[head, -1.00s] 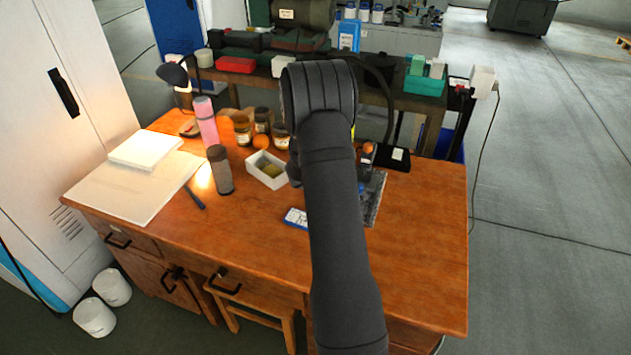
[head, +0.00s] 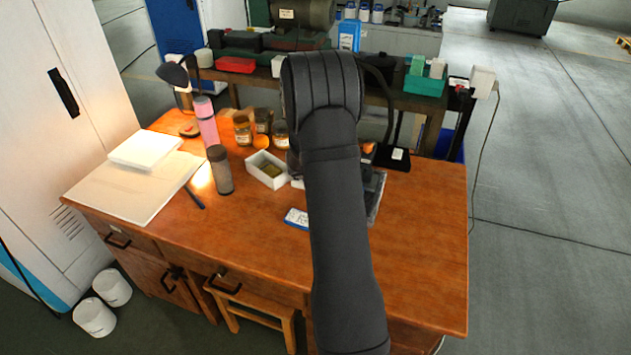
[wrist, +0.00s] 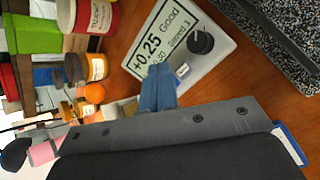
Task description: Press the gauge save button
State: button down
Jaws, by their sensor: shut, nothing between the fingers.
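The gauge (wrist: 158,25) is a pale panel with a large display in the wrist view. I cannot tell whether the tips touch the gauge. In the head view my arm hides the gripper and most or all of the gauge.
A speckled dark block (wrist: 275,40) lies right of the gauge. On the wooden desk (head: 420,250) stand a white box (head: 267,170), a dark cylinder (head: 220,170), a pink bottle (head: 205,120) and brown jars (head: 242,130). The desk's right front is clear.

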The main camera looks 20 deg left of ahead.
jog(key=shift+r, duration=1.55)
jog(key=shift+f, duration=0.15)
jog(key=shift+r, duration=2.05)
jog(key=shift+f, duration=0.1)
